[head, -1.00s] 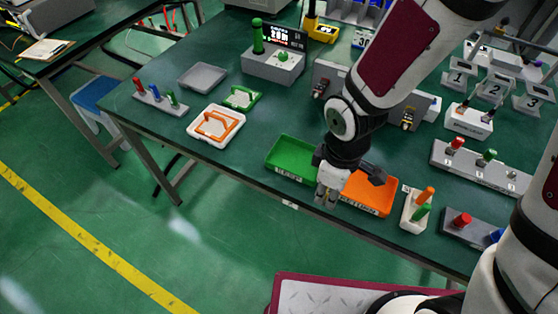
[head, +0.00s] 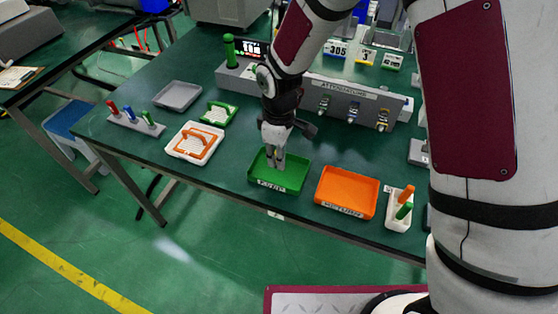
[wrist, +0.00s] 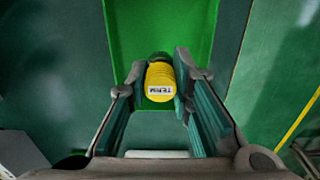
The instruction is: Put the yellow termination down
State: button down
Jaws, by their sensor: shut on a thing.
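The yellow termination (wrist: 160,84) shows in the wrist view as a ribbed yellow cylinder with a white "TERM" label and a dark end. My gripper (wrist: 155,92) is shut on it, one finger on each side. In the head view my gripper (head: 273,162) points down over the green tray (head: 296,181). The termination cannot be made out in the head view. The green tray also shows in the wrist view (wrist: 195,22), beyond the termination. I cannot tell how high the termination is above the tray floor.
An orange tray (head: 346,192) lies right of the green one, with a white holder (head: 396,218) of orange and green pegs beyond it. A white tray with an orange handle (head: 195,143) is to the left. A grey panel (head: 350,105) stands behind.

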notch_tip(320, 180, down, 3)
jog(key=shift+r, duration=0.15)
jog(key=shift+s+d+f+b, duration=0.15)
jog(key=shift+f+b, duration=0.15)
jog(key=shift+f, duration=0.35)
jog(key=c, duration=1.4)
grip_release()
jog(key=shift+r, duration=0.15)
